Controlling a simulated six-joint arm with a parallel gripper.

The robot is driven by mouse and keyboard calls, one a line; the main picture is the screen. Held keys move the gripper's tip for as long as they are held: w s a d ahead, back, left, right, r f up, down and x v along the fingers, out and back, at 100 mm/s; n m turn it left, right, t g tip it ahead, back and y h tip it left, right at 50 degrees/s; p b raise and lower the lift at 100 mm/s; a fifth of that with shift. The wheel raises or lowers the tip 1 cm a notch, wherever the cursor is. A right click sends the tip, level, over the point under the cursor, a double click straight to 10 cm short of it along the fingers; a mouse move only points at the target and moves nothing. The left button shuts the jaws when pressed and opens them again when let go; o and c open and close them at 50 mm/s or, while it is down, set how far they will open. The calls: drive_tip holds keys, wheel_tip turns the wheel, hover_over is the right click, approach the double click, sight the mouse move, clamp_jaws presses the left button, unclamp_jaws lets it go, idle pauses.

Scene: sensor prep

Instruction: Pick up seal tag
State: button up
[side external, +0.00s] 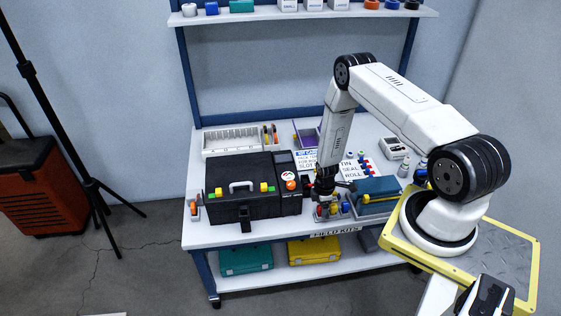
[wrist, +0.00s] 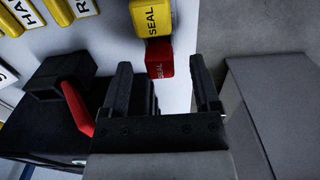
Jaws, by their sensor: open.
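A red tag (wrist: 160,66) lettered SEAL is in the upper middle of the wrist view. A yellow tag (wrist: 152,18) also lettered SEAL is right above it in the picture. My gripper (wrist: 161,62) is open, with one dark finger to each side of the red tag in this view. I cannot tell how far the tag is from the fingers in depth. In the side view my gripper (side external: 325,188) points down over a small group of coloured pieces at the bench's front edge. The tags are too small to tell apart there.
A black case (side external: 225,202) stands left of my gripper and a blue box (side external: 377,188) right of it. The wrist view shows more yellow labelled pieces (wrist: 60,10), a red part (wrist: 78,108) left of the fingers and a grey surface (wrist: 285,100) at right.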

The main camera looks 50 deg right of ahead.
drive_tip(key=shift+f, duration=0.8)
clamp_jaws()
drive_tip(key=shift+r, duration=0.1)
drive_tip(key=shift+r, duration=0.6)
drive_tip(key=s+a+r, duration=0.6)
drive_tip(key=s+r, duration=0.5)
drive_tip(key=s, duration=0.1)
drive_tip(key=shift+s+r, duration=0.35)
